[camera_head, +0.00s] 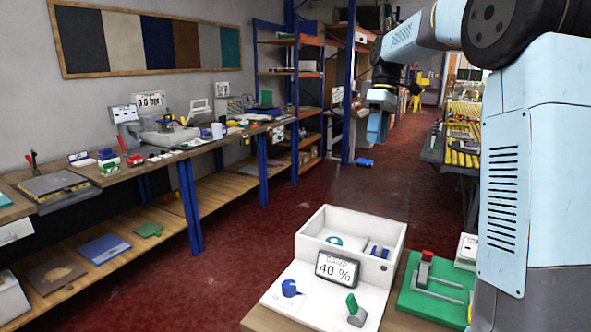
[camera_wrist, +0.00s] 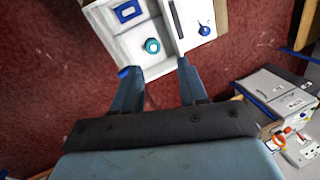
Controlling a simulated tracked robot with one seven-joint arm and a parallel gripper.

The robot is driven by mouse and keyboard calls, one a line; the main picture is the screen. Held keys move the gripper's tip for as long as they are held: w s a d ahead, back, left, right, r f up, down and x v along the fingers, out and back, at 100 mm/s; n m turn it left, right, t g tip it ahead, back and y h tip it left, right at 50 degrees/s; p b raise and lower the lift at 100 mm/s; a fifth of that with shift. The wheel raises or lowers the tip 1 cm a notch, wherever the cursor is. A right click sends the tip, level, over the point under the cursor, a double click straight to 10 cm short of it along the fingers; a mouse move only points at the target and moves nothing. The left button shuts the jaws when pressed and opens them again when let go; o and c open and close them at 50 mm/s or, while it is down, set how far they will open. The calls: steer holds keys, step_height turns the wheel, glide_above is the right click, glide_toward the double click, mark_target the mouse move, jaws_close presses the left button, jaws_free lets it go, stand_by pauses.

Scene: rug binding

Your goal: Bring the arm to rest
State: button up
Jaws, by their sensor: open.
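My arm is raised at the upper right of the head view. My gripper (camera_head: 377,125) hangs from it, pointing down, in the air over the red floor aisle and beyond the white box. In the wrist view my gripper (camera_wrist: 155,88) shows two blue fingers spread apart with nothing between them. Past the fingertips lies the white box (camera_wrist: 128,45), with a teal ring (camera_wrist: 152,46) inside it. The gripper touches nothing that I can see.
The white box (camera_head: 314,226) with a 40 % display (camera_head: 338,268) stands on a near table, beside a green fixture (camera_head: 430,290). A long cluttered workbench (camera_head: 150,170) runs along the left wall. A roller table (camera_head: 458,150) stands at right. The red floor (camera_head: 250,245) between is mostly clear.

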steer(key=s+m+t+h, duration=0.1)
steer(key=s+m+t, duration=0.35)
steer(key=s, duration=1.45)
steer(key=s+d+f+m+t, duration=0.2)
steer(key=s+f+m, duration=0.3)
steer(key=s, duration=0.9)
step_height(320, 180, down, 3)
steer(key=shift+s+r+t, duration=0.15)
steer(key=shift+s+t, duration=0.2)
steer(key=shift+t, duration=0.4)
steer(key=shift+m, duration=0.25)
